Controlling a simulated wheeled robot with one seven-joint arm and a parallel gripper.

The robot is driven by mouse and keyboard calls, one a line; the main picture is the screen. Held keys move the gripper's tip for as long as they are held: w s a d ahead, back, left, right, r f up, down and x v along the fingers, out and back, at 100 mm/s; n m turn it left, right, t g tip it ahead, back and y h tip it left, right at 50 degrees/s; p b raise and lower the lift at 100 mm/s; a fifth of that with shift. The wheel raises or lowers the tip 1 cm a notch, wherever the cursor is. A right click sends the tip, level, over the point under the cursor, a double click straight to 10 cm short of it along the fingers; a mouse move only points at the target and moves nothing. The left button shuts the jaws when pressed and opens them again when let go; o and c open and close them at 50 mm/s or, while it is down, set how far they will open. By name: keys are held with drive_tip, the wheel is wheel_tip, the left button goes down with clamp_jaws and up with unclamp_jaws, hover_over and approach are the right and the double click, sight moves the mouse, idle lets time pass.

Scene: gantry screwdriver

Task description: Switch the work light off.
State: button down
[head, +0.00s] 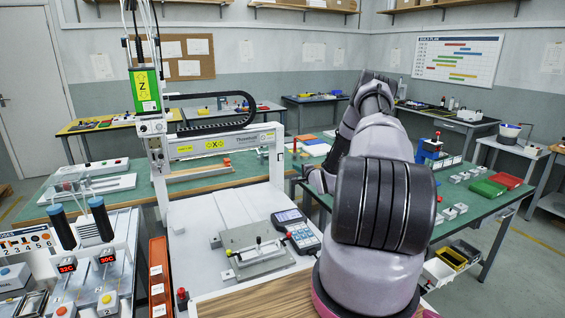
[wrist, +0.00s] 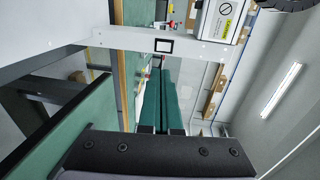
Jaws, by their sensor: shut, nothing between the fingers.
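My gripper (wrist: 160,74) shows in the wrist view as two long dark-green fingers lying together, with nothing between them. In front of the fingertips runs a white beam carrying a small black-framed white square (wrist: 164,46), which looks like a switch plate; I cannot tell its position or whether the fingers touch it. A lit tube lamp (wrist: 281,90) shows at the right of the wrist view; I cannot tell whether it is the work light. In the head view my arm hides the gripper, and I cannot make out the work light.
The white gantry machine (head: 228,146) stands left of my arm, with a handheld pendant (head: 297,231) and a metal fixture (head: 257,252) on its bed. The green side bench (head: 455,222) holds red and green trays. A control panel with blue-topped handles (head: 62,228) is at far left.

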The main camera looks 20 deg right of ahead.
sight(281, 159)
drive_tip(key=w, duration=0.4)
drive_tip(key=w+f, duration=0.1)
drive_tip(key=w, duration=0.4)
drive_tip(key=w+f, duration=0.1)
drive_tip(key=w, duration=0.4)
drive_tip(key=shift+a, duration=0.25)
